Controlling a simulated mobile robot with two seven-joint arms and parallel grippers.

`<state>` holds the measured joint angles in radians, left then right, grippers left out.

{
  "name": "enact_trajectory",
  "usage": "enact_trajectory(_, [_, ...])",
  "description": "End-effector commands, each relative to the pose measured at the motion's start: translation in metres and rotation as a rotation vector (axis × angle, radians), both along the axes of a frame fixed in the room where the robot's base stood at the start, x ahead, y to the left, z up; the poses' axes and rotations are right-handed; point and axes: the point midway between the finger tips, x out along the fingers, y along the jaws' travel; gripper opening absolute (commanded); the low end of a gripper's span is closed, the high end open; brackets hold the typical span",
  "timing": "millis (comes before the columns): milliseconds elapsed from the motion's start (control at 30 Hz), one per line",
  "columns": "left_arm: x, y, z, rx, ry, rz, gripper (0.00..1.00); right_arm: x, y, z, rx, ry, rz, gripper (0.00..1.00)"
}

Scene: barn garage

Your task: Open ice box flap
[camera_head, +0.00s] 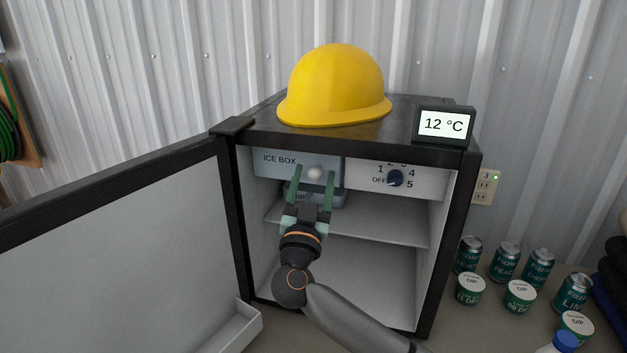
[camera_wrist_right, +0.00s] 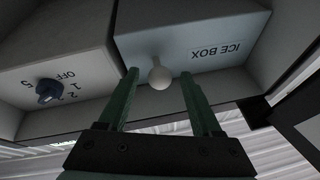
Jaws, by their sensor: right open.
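The ice box flap (camera_head: 271,166) is a pale blue-grey panel lettered "ICE BOX" at the top left inside the small fridge. It looks closed, and it also shows upside down in the right wrist view (camera_wrist_right: 215,32). Its round white knob (camera_head: 315,173) sits on the panel and shows in the right wrist view (camera_wrist_right: 160,76). My right gripper (camera_head: 309,172) is open, its two green fingers on either side of the knob. In the right wrist view the knob lies between the fingertips, with gaps visible on both sides. My left gripper is not in view.
The fridge door (camera_head: 110,265) stands wide open to the left. A dial (camera_head: 395,178) is right of the flap. A yellow hard hat (camera_head: 336,85) and a temperature display (camera_head: 444,124) sit on top. A shelf (camera_head: 375,225) lies below. Cans (camera_head: 505,262) and tubs (camera_head: 519,297) stand at right.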

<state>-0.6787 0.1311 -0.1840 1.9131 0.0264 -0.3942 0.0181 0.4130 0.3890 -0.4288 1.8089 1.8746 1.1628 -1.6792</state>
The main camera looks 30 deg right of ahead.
Motion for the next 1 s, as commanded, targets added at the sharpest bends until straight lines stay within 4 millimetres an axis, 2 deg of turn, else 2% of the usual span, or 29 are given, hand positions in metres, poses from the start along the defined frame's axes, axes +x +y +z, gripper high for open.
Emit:
enact_trajectory(167, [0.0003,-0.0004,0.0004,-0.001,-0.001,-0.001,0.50,-0.0001,0.0000,-0.0001,0.000,0.000,0.000,0.65])
enact_trajectory(733, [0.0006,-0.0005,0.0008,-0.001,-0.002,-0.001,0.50,-0.0003,0.0002,-0.0004,0.000,0.000,0.000,0.01])
enact_trajectory(1000, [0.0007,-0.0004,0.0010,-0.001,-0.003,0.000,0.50,-0.0003,0.0003,-0.0006,0.000,0.000,0.000,0.00])
